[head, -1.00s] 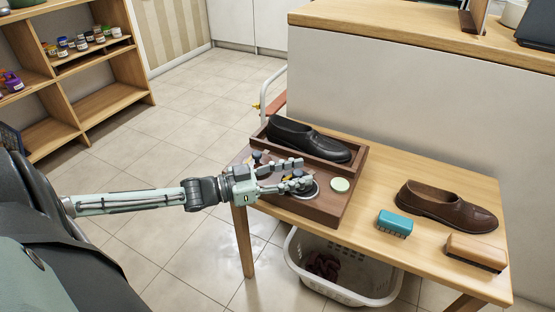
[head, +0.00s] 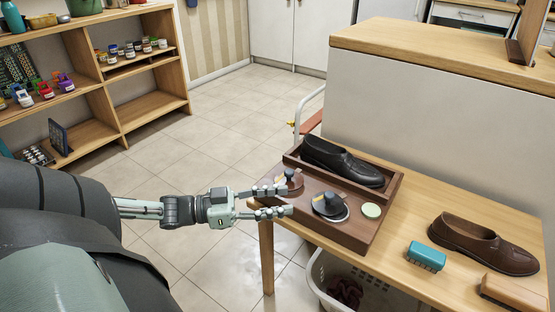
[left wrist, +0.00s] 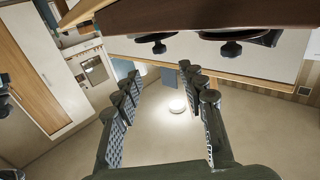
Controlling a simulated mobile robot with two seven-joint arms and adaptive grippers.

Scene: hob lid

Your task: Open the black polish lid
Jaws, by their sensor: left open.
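The black polish lid (head: 328,203) is a dark round lid with an upright knob, at the front of the wooden shoe-care tray (head: 352,238). A pale, silvery crescent of the tin (head: 340,217) shows at its front right, so the lid sits off-centre or tilted over it. My left gripper (head: 288,201) is open and empty, left of the lid and apart from it. In the left wrist view its fingers (left wrist: 163,108) are spread with nothing between. Two dark knobbed lids (left wrist: 231,46) show above them there; I cannot tell which is black. My right gripper is out of view.
A brown-based lid (head: 290,180) stands close beside the upper finger. A black shoe (head: 342,163) lies behind. A teal brush (head: 425,256) and brown shoe (head: 484,243) are on the table right.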

